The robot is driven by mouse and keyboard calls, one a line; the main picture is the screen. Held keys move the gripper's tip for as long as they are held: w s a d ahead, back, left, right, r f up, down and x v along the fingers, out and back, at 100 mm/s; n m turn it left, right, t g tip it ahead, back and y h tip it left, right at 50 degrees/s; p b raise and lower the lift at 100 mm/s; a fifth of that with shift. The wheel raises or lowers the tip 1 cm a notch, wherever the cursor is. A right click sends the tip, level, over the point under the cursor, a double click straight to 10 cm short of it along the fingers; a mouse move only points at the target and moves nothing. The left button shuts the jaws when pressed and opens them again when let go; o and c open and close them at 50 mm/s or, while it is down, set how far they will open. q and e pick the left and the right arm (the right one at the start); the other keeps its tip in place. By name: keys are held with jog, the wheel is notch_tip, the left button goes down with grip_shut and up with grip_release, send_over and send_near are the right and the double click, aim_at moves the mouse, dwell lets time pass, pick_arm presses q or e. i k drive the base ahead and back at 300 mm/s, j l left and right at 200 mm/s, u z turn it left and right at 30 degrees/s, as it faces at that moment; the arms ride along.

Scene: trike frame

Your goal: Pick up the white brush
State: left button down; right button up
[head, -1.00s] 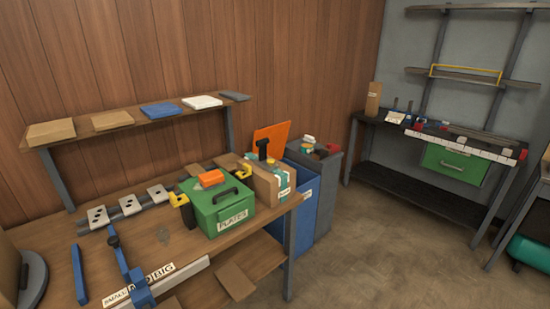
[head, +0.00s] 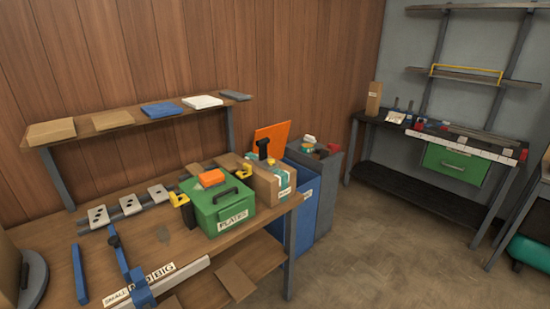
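I cannot make out a white brush anywhere in the head view. A small white-topped item (head: 309,139) stands on the grey cabinet (head: 329,172) beyond the bench, too small to identify. A flat white block (head: 202,102) lies on the raised shelf, and it does not look like a brush. Neither of my grippers is in view.
The wooden bench (head: 165,253) at left holds a green PLATES case (head: 222,205), a cardboard box (head: 268,181) and blue clamp parts (head: 118,252). A blue bin (head: 303,213) stands beside it. A dark workbench (head: 440,139) is at far right. The floor (head: 370,255) between is clear.

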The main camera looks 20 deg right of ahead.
aim_at(308, 139)
jog(key=i+l+u, duration=0.1)
jog(key=l, duration=0.35)
jog(key=i+l, duration=0.25)
jog(key=l, duration=0.2)
jog(key=i+l+u, duration=0.15)
jog(key=l, duration=0.3)
jog(key=i+l+u, duration=0.1)
jog(key=l, duration=0.35)
jog(key=i+l, duration=0.2)
jog(key=l, duration=0.3)
jog(key=i+l+u, duration=0.15)
jog(key=l, duration=0.3)
jog(key=l+u, duration=0.1)
jog(key=l, duration=0.4)
